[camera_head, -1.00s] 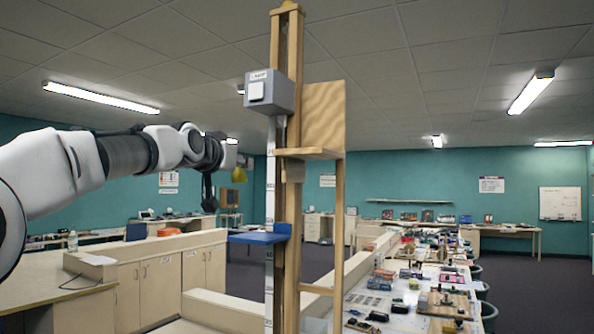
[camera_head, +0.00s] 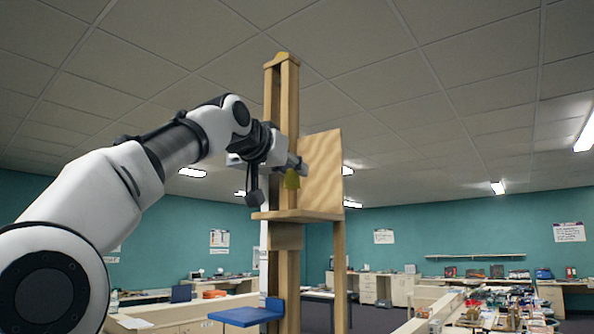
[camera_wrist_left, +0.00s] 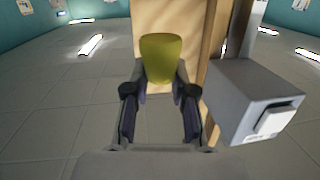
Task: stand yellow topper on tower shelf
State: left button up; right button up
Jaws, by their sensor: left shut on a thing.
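The yellow topper (camera_head: 292,179) is held by my left gripper (camera_head: 297,166) in the head view, a little above the tower shelf (camera_head: 302,215) and apart from it. The shelf is a thin wooden board on the tower, with a tall wavy-grained panel (camera_head: 324,168) above it. In the left wrist view the topper (camera_wrist_left: 161,58) sits between the two fingers of my left gripper (camera_wrist_left: 160,88), which are shut on it. The shelf's top surface barely shows. My right gripper is out of view.
Wooden posts (camera_head: 290,110) rise beside the shelf. A grey box with a white button (camera_wrist_left: 255,105) is close to my left gripper; my arm mostly hides it in the head view. A blue ledge (camera_head: 245,316) juts out lower down. Cluttered tables (camera_head: 500,310) stand at right.

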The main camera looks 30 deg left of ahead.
pick_arm(q)
jog(key=w, duration=0.2)
jog(key=shift+w+a+p, duration=0.3)
jog(key=shift+w+a, duration=0.05)
jog(key=shift+a, duration=0.05)
jog(key=f, duration=0.2)
jog(key=a+f, duration=0.1)
jog(key=shift+s+f, duration=0.25)
jog(key=shift+s, duration=0.05)
jog(key=shift+s+d+f, duration=0.1)
jog(key=shift+f, duration=0.05)
jog(key=shift+d, duration=0.25)
jog(key=shift+w+f+b, duration=0.15)
jog(key=shift+w+b, duration=0.1)
jog(key=shift+b, duration=0.1)
jog(key=o, duration=0.5)
jog(key=shift+f, duration=0.1)
jog(key=shift+c, duration=0.2)
jog(key=o, duration=0.4)
jog(key=shift+a, duration=0.1)
jog(key=shift+s, duration=0.1)
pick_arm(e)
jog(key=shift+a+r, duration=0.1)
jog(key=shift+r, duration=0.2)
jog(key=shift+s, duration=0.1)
